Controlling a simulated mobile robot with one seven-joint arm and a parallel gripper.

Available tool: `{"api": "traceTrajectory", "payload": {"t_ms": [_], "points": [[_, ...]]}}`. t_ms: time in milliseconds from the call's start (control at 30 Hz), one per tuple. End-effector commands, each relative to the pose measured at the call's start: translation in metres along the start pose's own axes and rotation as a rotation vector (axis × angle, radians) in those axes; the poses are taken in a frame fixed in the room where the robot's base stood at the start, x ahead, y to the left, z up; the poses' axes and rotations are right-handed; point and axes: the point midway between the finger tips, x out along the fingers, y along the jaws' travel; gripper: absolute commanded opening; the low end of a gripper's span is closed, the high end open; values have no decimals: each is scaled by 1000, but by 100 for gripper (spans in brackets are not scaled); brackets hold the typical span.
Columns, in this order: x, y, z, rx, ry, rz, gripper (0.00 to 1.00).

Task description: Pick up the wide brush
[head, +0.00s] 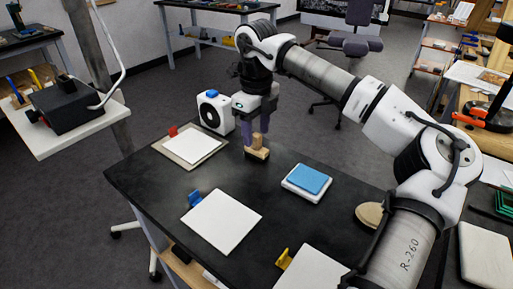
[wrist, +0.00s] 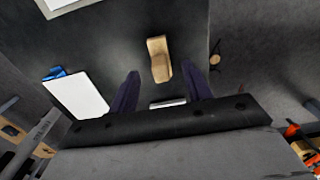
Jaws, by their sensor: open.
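The wide brush (head: 258,153) stands on the black table (head: 155,190) near its far edge, with a light wooden body and a dark lower edge in the head view. In the wrist view the tan brush (wrist: 158,58) lies between the fingers, toward their tips. My gripper (head: 256,134) is pointed down over the brush with its purple fingers apart. In the wrist view my gripper (wrist: 160,72) is open, with a finger on either side of the brush and visible gaps. I cannot tell whether the fingertips reach down beside it.
A white box with a round black fan (head: 213,112) stands left of my gripper. A white sheet with a red clip (head: 192,145) lies left, a blue pad on a white block (head: 306,180) right. A sheet with a blue clip (head: 222,221) lies nearer.

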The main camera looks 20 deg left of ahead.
Motion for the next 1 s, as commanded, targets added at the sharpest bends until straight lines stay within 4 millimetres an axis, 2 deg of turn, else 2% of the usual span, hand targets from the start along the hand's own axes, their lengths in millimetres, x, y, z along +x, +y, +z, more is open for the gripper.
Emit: {"api": "traceTrajectory", "payload": {"t_ms": [200, 467, 800, 833, 1000], "points": [[32, 0, 0, -2, 1, 3, 49], [37, -1, 0, -1, -1, 1, 48], [36, 0, 0, -2, -1, 1, 3], [36, 0, 0, -2, -1, 1, 0], [36, 0, 0, -2, -1, 1, 0]]}}
